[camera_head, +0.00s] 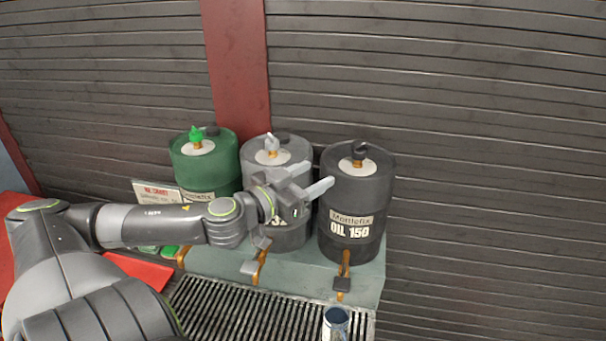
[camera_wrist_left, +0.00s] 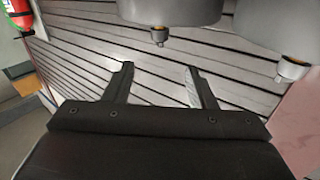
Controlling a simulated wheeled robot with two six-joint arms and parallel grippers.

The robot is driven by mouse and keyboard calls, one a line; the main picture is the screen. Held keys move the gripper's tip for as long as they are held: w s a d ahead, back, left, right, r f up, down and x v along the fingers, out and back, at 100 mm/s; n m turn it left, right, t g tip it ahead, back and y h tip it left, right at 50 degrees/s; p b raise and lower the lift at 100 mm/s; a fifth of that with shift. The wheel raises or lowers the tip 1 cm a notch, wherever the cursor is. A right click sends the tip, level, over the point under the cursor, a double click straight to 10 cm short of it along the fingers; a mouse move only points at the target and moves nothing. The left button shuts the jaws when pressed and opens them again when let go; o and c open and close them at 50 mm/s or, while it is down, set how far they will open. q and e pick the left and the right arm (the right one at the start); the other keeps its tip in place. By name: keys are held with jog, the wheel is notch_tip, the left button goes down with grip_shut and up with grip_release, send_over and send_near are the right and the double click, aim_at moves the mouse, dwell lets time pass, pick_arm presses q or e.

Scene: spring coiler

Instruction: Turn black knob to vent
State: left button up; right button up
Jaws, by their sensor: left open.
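The black knob (camera_head: 360,149) sits on a pale disc on top of the black drum (camera_head: 352,190), labelled "OIL 150", at the right of three drums. My left gripper (camera_head: 317,176) is open, its two fingers pointing right. In the head view it overlaps the grey drum and the left edge of the black drum, lower than the black knob and left of it. In the left wrist view the open fingers (camera_wrist_left: 158,68) have nothing between them. Two rounded grey shapes with small fittings (camera_wrist_left: 158,36) show at the top there; I cannot tell which drums they are.
The grey drum with a grey knob (camera_head: 271,143) and the green drum with a green knob (camera_head: 196,134) stand left. A tap (camera_head: 344,281) projects below the black drum over a slotted grate (camera_head: 250,310). A cup (camera_head: 336,323) stands there. A slatted wall (camera_head: 430,70) is behind.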

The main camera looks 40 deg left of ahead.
pick_arm(q)
jog(key=shift+s+p, duration=0.5)
jog(key=shift+s, duration=0.45)
